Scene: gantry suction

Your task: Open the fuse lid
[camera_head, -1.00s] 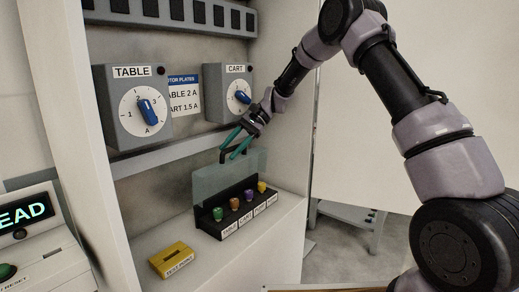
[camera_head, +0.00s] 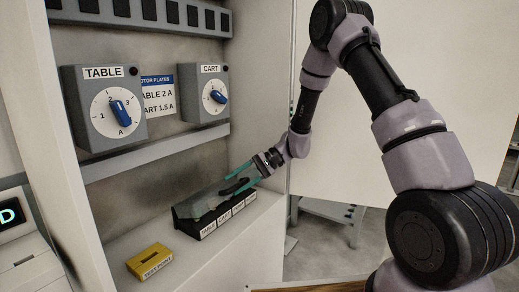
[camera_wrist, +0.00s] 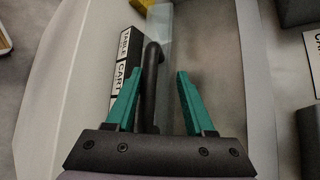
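The black fuse box (camera_head: 185,222) sits on the cabinet shelf, with white labels along its front. Its translucent grey lid (camera_head: 205,205) lies low over the box, and the coloured fuses are hidden or too dim to make out. The lid also shows as a pale strip in the wrist view (camera_wrist: 160,22). My gripper (camera_head: 226,187) is low at the right part of the lid. In the wrist view its teal fingers (camera_wrist: 156,72) are apart, with the black lid handle (camera_wrist: 151,75) between them and a gap on the right side.
A yellow block (camera_head: 150,260) with a label lies on the shelf left of the box. Above are the TABLE dial box (camera_head: 102,105) and the CART dial box (camera_head: 205,93). The cabinet's right side wall (camera_head: 262,100) is close to my arm.

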